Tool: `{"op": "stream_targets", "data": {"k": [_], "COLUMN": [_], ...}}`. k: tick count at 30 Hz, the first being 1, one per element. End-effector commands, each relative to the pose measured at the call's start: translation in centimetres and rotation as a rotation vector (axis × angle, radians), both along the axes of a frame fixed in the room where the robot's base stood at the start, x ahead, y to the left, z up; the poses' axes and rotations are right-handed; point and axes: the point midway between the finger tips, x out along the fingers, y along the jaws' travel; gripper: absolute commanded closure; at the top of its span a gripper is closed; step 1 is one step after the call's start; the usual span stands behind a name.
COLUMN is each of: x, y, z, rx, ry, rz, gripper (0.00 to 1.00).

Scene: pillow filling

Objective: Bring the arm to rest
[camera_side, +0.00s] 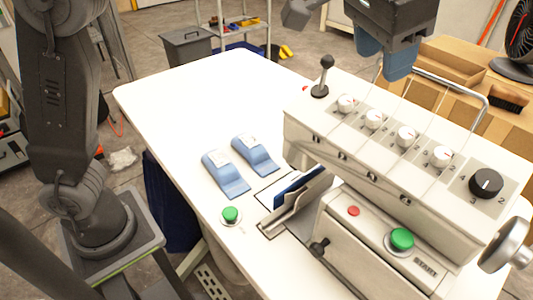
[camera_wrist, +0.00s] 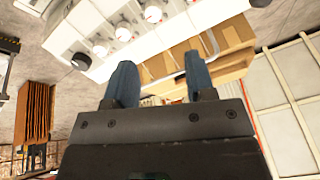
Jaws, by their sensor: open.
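My gripper (camera_side: 389,58) hangs above and behind the white filling machine (camera_side: 400,180) in the side view. Its blue fingers point down. In the wrist view my gripper (camera_wrist: 160,85) has its two blue fingers apart, with nothing between them. The machine's white body and knobs (camera_wrist: 123,32) show beyond the fingers there. The gripper appears apart from the machine.
Two blue pieces (camera_side: 240,165) lie on the white table (camera_side: 180,100). The machine has a black lever (camera_side: 323,75), several knobs, a black dial (camera_side: 486,183) and a green button (camera_side: 402,239). A metal rail (camera_side: 450,78) and cardboard boxes (camera_side: 450,62) stand behind it. The table's far left is clear.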

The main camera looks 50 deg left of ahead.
Motion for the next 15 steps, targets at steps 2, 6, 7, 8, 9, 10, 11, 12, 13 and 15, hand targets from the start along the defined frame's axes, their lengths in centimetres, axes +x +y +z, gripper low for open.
{"op": "stream_targets", "data": {"k": [2,6,7,8,9,10,11,12,13,15], "x": [-0.9,-3.3,-3.9,-4.6,-5.5,-6.2,-7.0,-8.1,-8.9,-10.9], "y": [3.7,9.1,10.2,11.3,12.6,13.6,14.5,15.7,16.5,18.3], "z": [0.3,-0.5,-0.8,-1.1,-1.7,-2.1,-2.6,-3.4,-4.0,-5.6], "rx": [-0.02,-0.052,-0.058,-0.064,-0.074,-0.08,-0.086,-0.095,-0.102,-0.116], "ry": [-0.008,-0.023,-0.027,-0.03,-0.036,-0.041,-0.047,-0.054,-0.059,-0.073], "rz": [0.032,0.079,0.09,0.102,0.117,0.129,0.14,0.158,0.171,0.201], "gripper": [0.5,0.5,0.5,0.5,0.5,0.5,0.5,0.5,0.5,0.5]}}
